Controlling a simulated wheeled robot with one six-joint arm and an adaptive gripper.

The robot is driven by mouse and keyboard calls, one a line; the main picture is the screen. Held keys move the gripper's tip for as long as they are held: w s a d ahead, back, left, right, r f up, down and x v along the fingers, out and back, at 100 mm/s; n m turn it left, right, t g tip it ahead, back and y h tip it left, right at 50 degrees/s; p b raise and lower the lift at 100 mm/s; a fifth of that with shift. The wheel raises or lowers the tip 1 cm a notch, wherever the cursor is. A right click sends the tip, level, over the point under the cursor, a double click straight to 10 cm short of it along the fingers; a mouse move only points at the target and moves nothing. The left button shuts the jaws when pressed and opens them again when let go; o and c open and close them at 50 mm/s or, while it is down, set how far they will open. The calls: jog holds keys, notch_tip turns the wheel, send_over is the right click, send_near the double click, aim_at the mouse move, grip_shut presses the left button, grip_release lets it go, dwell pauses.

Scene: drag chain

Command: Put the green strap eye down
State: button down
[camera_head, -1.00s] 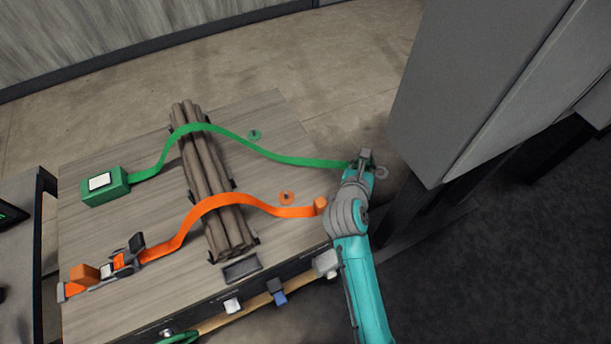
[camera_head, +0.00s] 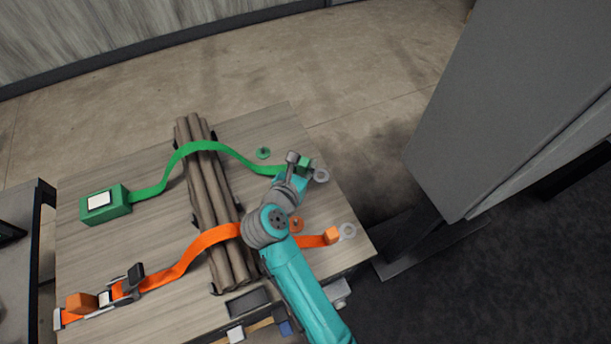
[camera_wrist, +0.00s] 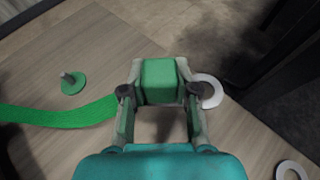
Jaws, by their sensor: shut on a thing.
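The green strap (camera_head: 233,152) arches over the bundle of brown rods from the green box (camera_head: 105,205). Its eye end is a green block (camera_wrist: 160,80) with a pale ring (camera_wrist: 208,91) at its right; the ring also shows in the head view (camera_head: 321,175), near the tabletop's right edge. My gripper (camera_head: 298,166) is shut on the block, with one finger on each side in the wrist view (camera_wrist: 160,95). Whether the block touches the table cannot be told. A green disc with an upright post (camera_wrist: 72,82) stands left of the block, apart from the ring.
An orange strap (camera_head: 190,250) runs across the rods (camera_head: 208,180), with its own end block (camera_head: 331,236) and ring (camera_head: 347,231). An orange disc (camera_head: 296,224) lies beside my arm. A grey cabinet (camera_head: 510,110) stands right of the table.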

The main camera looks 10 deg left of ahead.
aim_at(303, 175)
jog(key=shift+f, duration=2.15)
jog(key=c, duration=0.9)
grip_release()
jog(key=shift+f, duration=0.15)
jog(key=shift+o, duration=0.2)
jog(key=shift+s+r, duration=0.15)
jog(key=shift+r, duration=0.05)
jog(key=v, duration=1.1)
jog(key=shift+s+a+r, duration=0.1)
jog(key=shift+s+r, duration=0.1)
jog(key=shift+s, duration=0.1)
